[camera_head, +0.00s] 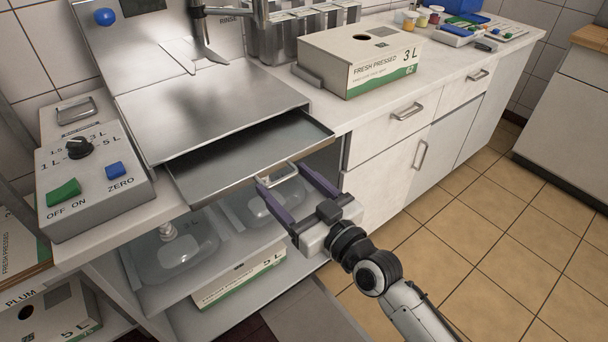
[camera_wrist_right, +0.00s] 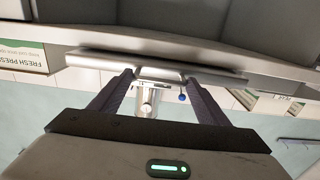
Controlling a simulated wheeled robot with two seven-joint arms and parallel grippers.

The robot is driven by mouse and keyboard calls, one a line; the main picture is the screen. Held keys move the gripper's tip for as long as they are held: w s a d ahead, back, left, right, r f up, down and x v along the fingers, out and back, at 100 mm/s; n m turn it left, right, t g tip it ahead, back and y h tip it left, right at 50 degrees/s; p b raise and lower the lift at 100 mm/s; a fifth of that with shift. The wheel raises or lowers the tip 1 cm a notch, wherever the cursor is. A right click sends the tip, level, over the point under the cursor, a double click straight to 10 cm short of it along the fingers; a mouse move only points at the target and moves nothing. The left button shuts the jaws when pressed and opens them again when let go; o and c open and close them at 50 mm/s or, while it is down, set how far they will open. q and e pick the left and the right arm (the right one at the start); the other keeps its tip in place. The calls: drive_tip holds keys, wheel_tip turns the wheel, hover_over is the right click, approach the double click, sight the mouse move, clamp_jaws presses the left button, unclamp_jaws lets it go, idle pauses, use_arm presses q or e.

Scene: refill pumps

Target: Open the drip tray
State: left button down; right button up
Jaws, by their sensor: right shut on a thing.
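The drip tray (camera_head: 245,157) is a shallow metal drawer under the steel worktop. It stands partly pulled out, and its empty inside shows. Its metal bar handle (camera_head: 277,173) is at the front edge and also shows in the right wrist view (camera_wrist_right: 160,73). My right gripper (camera_head: 281,176) has its two purple fingers at the two ends of the handle and is shut on it. In the right wrist view the fingers (camera_wrist_right: 158,80) reach up to the handle. My left gripper is not in view.
A control box (camera_head: 92,178) with a dial and buttons stands left of the tray. A juice carton (camera_head: 360,60) stands on the counter to the right. Clear containers (camera_head: 176,250) sit on the shelf below the tray. The tiled floor (camera_head: 455,225) at right is free.

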drive_tip(key=shift+d, duration=0.3)
drive_tip(key=o, duration=1.3)
drive_tip(key=shift+s, duration=0.1)
drive_tip(key=shift+s+d, duration=0.1)
drive_tip(key=shift+s, duration=0.15)
drive_tip(key=v, duration=0.9)
drive_tip(key=shift+s+d, duration=0.25)
drive_tip(key=shift+s, duration=0.05)
